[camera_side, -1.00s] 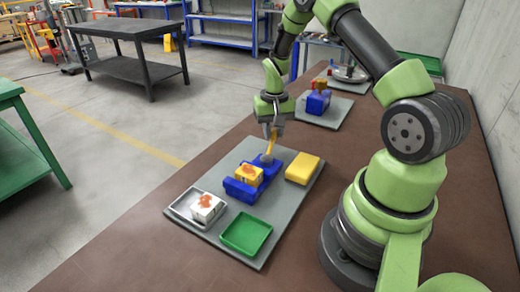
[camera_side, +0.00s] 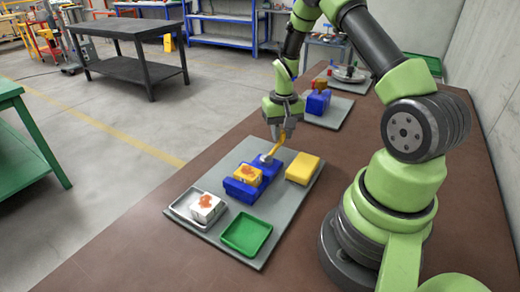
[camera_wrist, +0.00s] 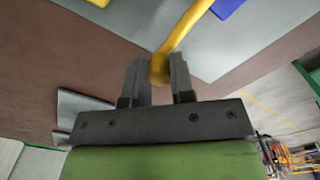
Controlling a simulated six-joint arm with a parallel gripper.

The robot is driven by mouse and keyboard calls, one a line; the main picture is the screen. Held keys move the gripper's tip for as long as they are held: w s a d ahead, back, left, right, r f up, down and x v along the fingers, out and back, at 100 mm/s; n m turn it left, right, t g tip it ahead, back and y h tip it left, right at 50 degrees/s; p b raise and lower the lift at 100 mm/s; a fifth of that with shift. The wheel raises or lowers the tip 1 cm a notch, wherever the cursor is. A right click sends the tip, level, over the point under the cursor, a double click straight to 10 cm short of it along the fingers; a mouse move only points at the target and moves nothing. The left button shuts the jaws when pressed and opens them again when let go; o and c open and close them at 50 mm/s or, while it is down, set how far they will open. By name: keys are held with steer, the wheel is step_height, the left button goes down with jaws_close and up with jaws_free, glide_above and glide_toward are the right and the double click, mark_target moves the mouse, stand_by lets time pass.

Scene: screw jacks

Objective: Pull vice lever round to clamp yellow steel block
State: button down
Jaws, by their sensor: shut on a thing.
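The blue vice (camera_side: 268,168) stands on the grey plate. The yellow steel block (camera_side: 248,174) sits in it, with an orange-red mark on top. The yellow vice lever (camera_side: 276,148) slopes up from a grey hub (camera_side: 266,159) at the far end of the vice. My gripper (camera_side: 281,134) is shut on the lever's upper end. In the wrist view the lever's tip (camera_wrist: 160,68) is between the two fingers (camera_wrist: 160,82). Whether both jaws touch the block cannot be told.
On the grey plate (camera_side: 232,163) are a silver tray (camera_side: 182,210) with a white marked block (camera_side: 206,208), a green tray (camera_side: 246,234) and a loose yellow block (camera_side: 303,168) right of the vice. A second blue device (camera_side: 317,102) stands behind.

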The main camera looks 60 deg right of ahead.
steer(key=shift+s, duration=0.4)
steer(key=c, duration=1.2)
jaws_free()
steer(key=shift+o, duration=0.2)
steer(key=shift+r, duration=3.5)
